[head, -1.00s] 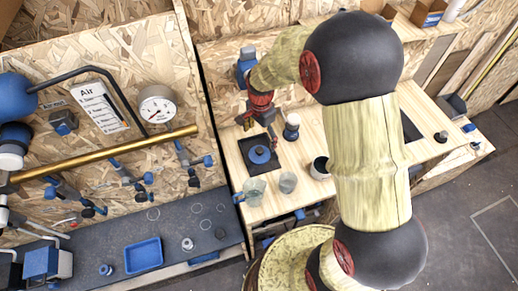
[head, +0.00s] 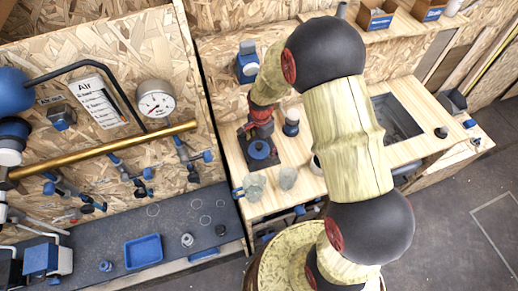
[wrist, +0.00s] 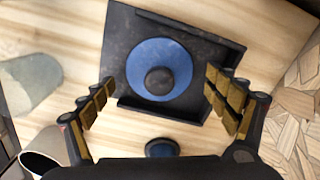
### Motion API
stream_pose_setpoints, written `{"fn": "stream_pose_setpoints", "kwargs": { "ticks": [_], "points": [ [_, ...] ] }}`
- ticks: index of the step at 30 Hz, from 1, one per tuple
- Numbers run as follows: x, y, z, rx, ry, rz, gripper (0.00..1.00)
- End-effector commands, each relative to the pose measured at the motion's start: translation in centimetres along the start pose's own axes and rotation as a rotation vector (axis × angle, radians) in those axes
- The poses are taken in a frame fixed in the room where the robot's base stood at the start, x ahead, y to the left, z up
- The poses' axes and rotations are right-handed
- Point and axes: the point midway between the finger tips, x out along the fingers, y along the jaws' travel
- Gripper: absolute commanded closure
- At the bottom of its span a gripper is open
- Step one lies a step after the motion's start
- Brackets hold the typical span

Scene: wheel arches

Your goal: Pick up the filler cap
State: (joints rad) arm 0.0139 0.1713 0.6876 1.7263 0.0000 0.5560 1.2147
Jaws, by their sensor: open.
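What looks like the filler cap is a round blue disc with a dark raised knob (wrist: 160,72), lying in a black square tray (wrist: 115,45) on the pale wooden bench. In the head view the blue cap (head: 259,150) shows just below my gripper (head: 259,131). In the wrist view my gripper (wrist: 163,97) is open and empty. Its two fingers appear on either side of the cap, nearer the picture's bottom. I see no contact with the cap, and the height between them is hard to tell.
A blue-topped container (head: 291,122) stands right of the tray and shows low in the wrist view (wrist: 162,148). Two clear cups (head: 254,185) (head: 287,177) stand at the bench front. A chipboard wall (head: 220,95) is behind, and a sink (head: 397,117) lies to the right.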

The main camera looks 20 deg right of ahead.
Motion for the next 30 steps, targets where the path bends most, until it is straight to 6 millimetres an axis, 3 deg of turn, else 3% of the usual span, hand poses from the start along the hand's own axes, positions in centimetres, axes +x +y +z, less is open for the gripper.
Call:
{"fn": "stream_pose_setpoints", "kwargs": {
  "ticks": [2, 24, 30],
  "points": [
    [-0.05, 0.0, 0.0, 0.0, 0.0, 0.0, 0.12],
    [-0.06, 0.01, 0.0, 0.0, 0.0, 0.0, 0.54],
    [-0.07, 0.01, 0.0, 0.0, 0.0, 0.0, 0.55]
  ]
}}
